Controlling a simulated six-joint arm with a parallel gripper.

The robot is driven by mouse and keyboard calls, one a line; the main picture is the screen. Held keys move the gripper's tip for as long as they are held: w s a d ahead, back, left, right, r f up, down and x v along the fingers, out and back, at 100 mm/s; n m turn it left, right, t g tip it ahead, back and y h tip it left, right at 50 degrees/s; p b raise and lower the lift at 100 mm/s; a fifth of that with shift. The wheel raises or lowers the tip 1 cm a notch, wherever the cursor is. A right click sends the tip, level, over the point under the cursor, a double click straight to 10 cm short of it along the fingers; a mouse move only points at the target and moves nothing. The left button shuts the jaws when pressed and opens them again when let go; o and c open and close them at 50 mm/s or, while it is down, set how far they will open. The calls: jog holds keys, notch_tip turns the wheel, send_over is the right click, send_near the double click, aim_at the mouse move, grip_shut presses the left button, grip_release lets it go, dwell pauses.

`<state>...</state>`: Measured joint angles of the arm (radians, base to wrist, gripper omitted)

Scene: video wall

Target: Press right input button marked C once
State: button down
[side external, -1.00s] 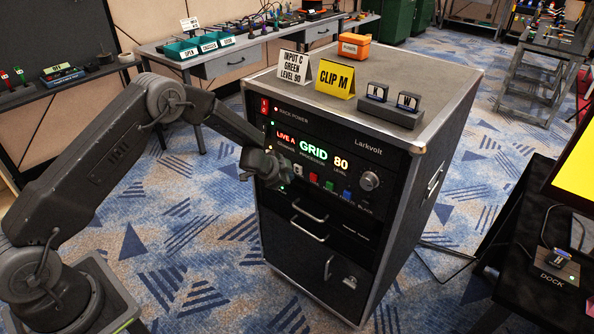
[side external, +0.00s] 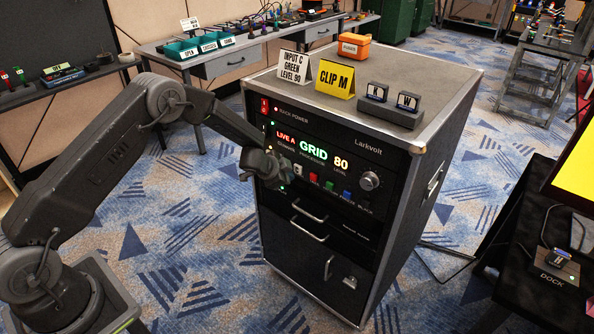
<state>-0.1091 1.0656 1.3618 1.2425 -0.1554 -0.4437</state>
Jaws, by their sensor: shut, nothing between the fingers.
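The processor panel (side external: 340,150) is on the front of a black rack case. Its display reads "LIVE A" (side external: 285,139) in red, "GRID" (side external: 313,149) in green and "80" (side external: 340,164) in white. My gripper (side external: 274,172) is shut and empty at the left part of the panel. It covers some of the input buttons there. A pale button (side external: 298,171) shows just right of my gripper; its letter is too small to read surely. I cannot tell whether my fingertips touch a button.
Red (side external: 314,179), green (side external: 329,186) and blue (side external: 346,193) buttons and a round knob (side external: 369,181) sit farther right on the panel. Signs reading "INPUT C GREEN LEVEL 90" (side external: 293,66) and "CLIP M" (side external: 336,78) stand on the case top. Drawer handles (side external: 309,222) protrude below.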

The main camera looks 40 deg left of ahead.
jog(key=shift+w, duration=0.15)
dwell(0.7)
jog(key=shift+w, duration=0.3)
jog(key=shift+w, duration=0.45)
dwell(0.7)
jog(key=shift+s, duration=0.85)
jog(key=shift+s, duration=0.15)
jog(key=shift+s, duration=2.4)
jog(key=shift+r, duration=0.1)
